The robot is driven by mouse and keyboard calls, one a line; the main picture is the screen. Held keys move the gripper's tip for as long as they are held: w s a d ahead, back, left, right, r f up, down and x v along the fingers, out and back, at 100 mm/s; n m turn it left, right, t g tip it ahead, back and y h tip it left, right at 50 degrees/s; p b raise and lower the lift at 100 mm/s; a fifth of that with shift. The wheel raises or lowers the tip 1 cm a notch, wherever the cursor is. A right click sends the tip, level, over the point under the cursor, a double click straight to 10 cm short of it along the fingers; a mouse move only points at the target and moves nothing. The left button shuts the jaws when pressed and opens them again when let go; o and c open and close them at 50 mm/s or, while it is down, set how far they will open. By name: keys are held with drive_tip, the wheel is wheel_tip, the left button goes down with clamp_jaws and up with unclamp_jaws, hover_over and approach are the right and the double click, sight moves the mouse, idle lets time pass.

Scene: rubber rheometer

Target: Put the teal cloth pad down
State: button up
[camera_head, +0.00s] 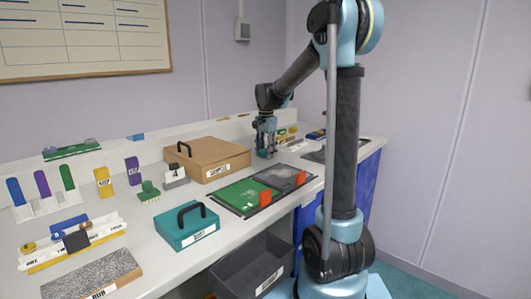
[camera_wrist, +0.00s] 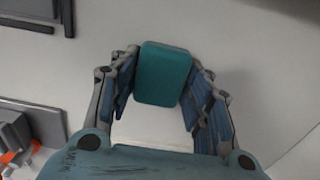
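The teal cloth pad (camera_wrist: 163,73) is a small rounded block between the fingertips of my gripper (camera_wrist: 164,62) in the wrist view. The fingers meet its left and right sides, so my gripper appears shut on it. In the head view my gripper (camera_head: 265,152) points down, low over the back of the white counter (camera_head: 150,246), just right of the cardboard box.
The brown box (camera_head: 222,163) stands left of my gripper. A green mat (camera_head: 240,193) and a dark tray with orange tabs lie in front. A teal handled case (camera_head: 187,229) sits nearer. Small items line the wall to the right. Bare counter surrounds the pad in the wrist view.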

sight(266, 150)
drive_tip(key=shift+o, duration=0.8)
drive_tip(key=shift+f, duration=0.2)
drive_tip(key=shift+r, duration=0.15)
wheel_tip(266, 150, up, 18)
drive_tip(key=shift+s, duration=0.15)
drive_tip(key=shift+s, duration=0.1)
